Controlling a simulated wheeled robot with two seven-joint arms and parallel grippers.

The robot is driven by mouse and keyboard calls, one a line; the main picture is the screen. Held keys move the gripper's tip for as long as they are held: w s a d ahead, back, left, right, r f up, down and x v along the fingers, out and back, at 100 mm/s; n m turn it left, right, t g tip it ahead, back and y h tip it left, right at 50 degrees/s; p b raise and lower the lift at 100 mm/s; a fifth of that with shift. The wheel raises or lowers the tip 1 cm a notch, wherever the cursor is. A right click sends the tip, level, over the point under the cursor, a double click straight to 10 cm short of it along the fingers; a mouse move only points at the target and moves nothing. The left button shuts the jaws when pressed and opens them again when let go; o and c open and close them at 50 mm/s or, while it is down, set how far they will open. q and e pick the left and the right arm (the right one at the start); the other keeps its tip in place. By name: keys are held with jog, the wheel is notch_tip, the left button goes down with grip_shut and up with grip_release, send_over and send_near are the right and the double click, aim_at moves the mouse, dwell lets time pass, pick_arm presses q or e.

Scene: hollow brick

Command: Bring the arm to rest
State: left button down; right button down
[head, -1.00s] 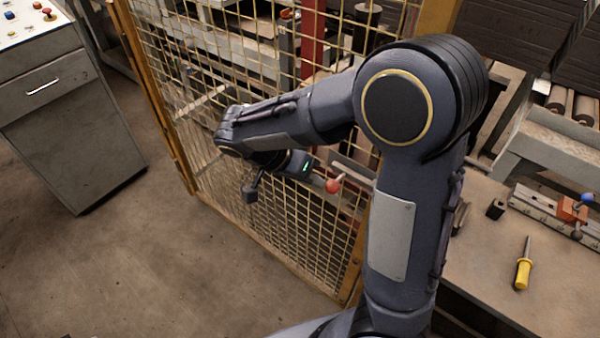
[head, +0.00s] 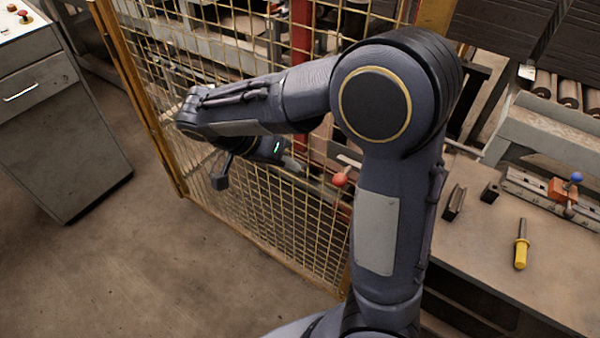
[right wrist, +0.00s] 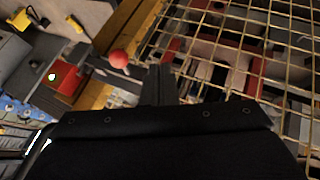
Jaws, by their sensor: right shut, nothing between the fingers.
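My right arm rises from the bottom of the head view, bends at its elbow and reaches left in front of the yellow mesh fence. Its wrist folds back to the right, and my right gripper (head: 294,164) points that way, shut and empty. The shut fingers also show in the right wrist view (right wrist: 158,84), above the dark gripper body. A red ball knob (head: 340,180) is just right of the fingertips in the head view. The knob (right wrist: 118,58) is left of the fingers in the wrist view, apart from them. My left gripper is not in view.
The mesh fence (head: 262,205) stands close behind the forearm and wrist. A workbench (head: 468,238) at right holds a yellow-handled screwdriver (head: 521,246), dark blocks and a clamp rail. A grey cabinet (head: 72,150) stands at far left. The floor between is clear.

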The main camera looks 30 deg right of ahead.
jog(key=s+v, duration=0.1)
jog(key=v, duration=0.4)
jog(key=s+f+n+t+y, duration=0.2)
jog(key=s+n+t+y, duration=0.2)
jog(key=s, duration=0.3)
jog(key=s+f+n+t+y, duration=0.3)
jog(key=s+n+t+y, duration=0.1)
jog(key=s+n+y, duration=0.3)
jog(key=shift+s, duration=0.65)
jog(key=shift+s+d, duration=0.1)
jog(key=shift+d, duration=0.05)
